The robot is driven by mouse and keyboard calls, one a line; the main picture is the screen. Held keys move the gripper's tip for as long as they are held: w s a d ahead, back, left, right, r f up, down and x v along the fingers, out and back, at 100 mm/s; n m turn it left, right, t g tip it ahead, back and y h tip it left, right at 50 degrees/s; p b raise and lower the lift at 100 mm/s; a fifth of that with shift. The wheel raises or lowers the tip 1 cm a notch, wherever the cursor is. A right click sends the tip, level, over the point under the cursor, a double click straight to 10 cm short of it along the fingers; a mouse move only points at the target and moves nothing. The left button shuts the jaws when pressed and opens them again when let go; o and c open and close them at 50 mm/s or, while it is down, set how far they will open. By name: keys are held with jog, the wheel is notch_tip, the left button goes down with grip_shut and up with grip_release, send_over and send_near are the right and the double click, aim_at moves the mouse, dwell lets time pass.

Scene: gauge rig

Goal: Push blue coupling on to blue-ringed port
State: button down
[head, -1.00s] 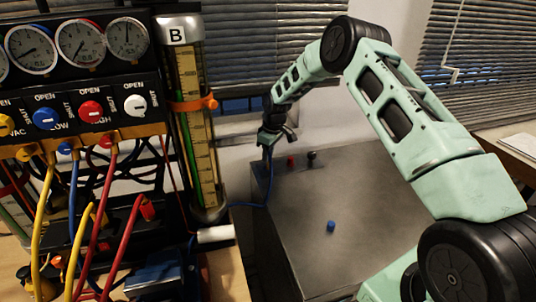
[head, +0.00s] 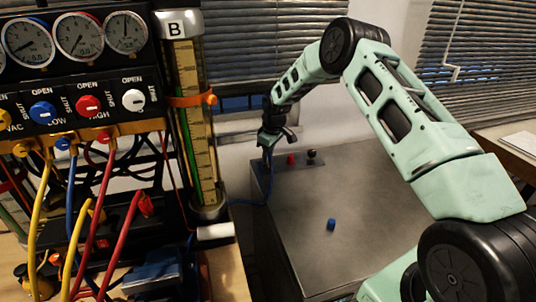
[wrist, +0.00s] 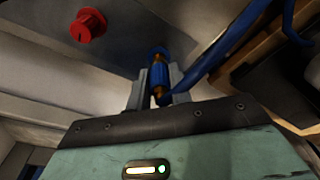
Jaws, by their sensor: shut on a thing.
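My gripper (head: 270,142) is low over the back left of the grey box top. In the wrist view its two fingers (wrist: 157,97) are shut on the blue coupling (wrist: 158,77), which has a brass end toward my gripper. A blue hose (wrist: 210,68) shows beside the coupling in the wrist view and hangs below my gripper in the head view (head: 268,178). A blue ring (wrist: 157,52), apparently that of the port, is in line with the coupling's far end. The coupling is at or very near it; I cannot tell whether it is seated.
A red cap (head: 291,159) and a black knob (head: 312,154) stand right of my gripper on the box (head: 370,205). A loose blue cap (head: 331,224) lies on its top. The gauge panel (head: 75,90) with hoses and the tall column (head: 190,115) stand left.

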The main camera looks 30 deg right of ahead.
jog(key=shift+f+b, duration=0.3)
jog(key=shift+f, duration=0.2)
jog(key=shift+f, duration=0.25)
dwell(0.8)
jog(key=c, duration=0.9)
grip_release()
jog(key=shift+o, duration=0.2)
jog(key=shift+r, duration=0.1)
